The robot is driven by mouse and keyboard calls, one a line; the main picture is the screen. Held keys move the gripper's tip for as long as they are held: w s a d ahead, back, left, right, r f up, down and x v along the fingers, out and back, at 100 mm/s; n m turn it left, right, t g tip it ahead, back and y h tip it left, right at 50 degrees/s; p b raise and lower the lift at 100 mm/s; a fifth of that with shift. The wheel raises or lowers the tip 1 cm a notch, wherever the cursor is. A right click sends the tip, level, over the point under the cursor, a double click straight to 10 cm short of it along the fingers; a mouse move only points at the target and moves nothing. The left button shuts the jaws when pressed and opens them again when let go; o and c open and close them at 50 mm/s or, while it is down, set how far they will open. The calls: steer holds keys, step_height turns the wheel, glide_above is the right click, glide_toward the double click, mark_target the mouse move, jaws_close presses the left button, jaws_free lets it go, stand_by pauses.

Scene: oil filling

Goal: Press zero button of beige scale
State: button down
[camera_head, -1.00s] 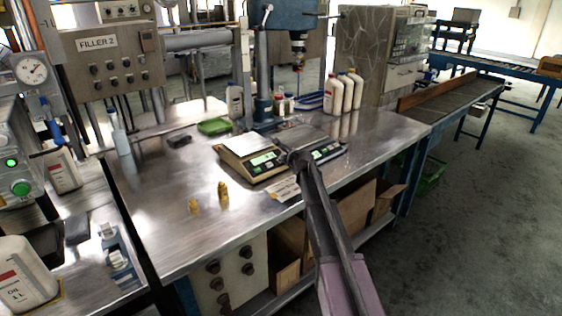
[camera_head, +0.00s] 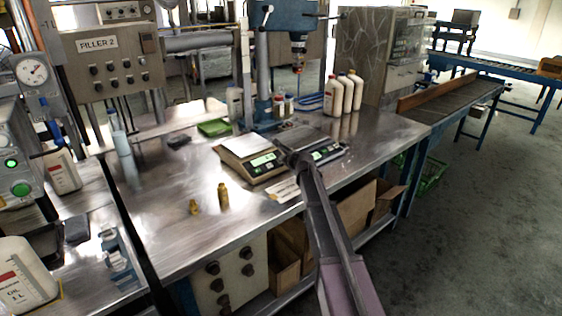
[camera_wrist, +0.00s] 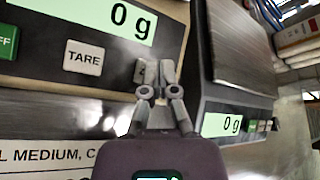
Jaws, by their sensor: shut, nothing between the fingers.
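The beige scale (camera_head: 262,172) stands on the steel table, with a lit green display. In the wrist view its front panel (camera_wrist: 50,80) fills the left side, showing 0 g (camera_wrist: 130,20), a white TARE button (camera_wrist: 84,58) and part of a green OFF button (camera_wrist: 7,42). My gripper (camera_wrist: 154,72) is shut and empty, its fingertips right of TARE at the panel's right end. They partly cover a small pale button, whose label I cannot read. I cannot tell whether they touch it. In the head view my gripper (camera_head: 292,158) is between the two scales.
A dark scale (camera_head: 325,155), also reading 0 g in the wrist view (camera_wrist: 222,124), stands close on the right. A paper label (camera_head: 284,190) lies in front. Two brass fittings (camera_head: 223,196) stand to the left. White bottles (camera_head: 345,93) and a drill press (camera_head: 262,60) stand behind.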

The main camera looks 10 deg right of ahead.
steer(key=shift+s+d+r+p, duration=0.15)
steer(key=shift+s+r+p, duration=0.05)
steer(key=shift+r+p, duration=0.35)
steer(key=shift+r, duration=0.1)
steer(key=shift+s+d+r+p, duration=0.15)
steer(key=shift+s+r+p, duration=0.1)
steer(key=shift+r+p, duration=0.5)
steer(key=shift+s+d+r+p, duration=0.1)
steer(key=shift+s+r+p, duration=0.15)
steer(key=shift+r+p, duration=0.55)
steer(key=shift+s+d+r+p, duration=0.15)
steer(key=shift+s+r+p, duration=0.1)
steer(key=shift+r+p, duration=0.5)
steer(key=s+n+g+h+p, duration=0.1)
steer(key=s+n+g+p, duration=0.4)
steer(key=s+n, duration=0.7)
steer(key=s+a+f+n+g+h+p, duration=0.1)
steer(key=s+n+g+p, duration=0.3)
steer(key=s+n, duration=0.9)
steer(key=s+g+h, duration=0.1)
steer(key=s+g, duration=0.2)
steer(key=s, duration=1.5)
steer(key=shift+s+g+h+p, duration=0.25)
steer(key=shift+g+h+p, duration=0.05)
steer(key=shift+p, duration=0.1)
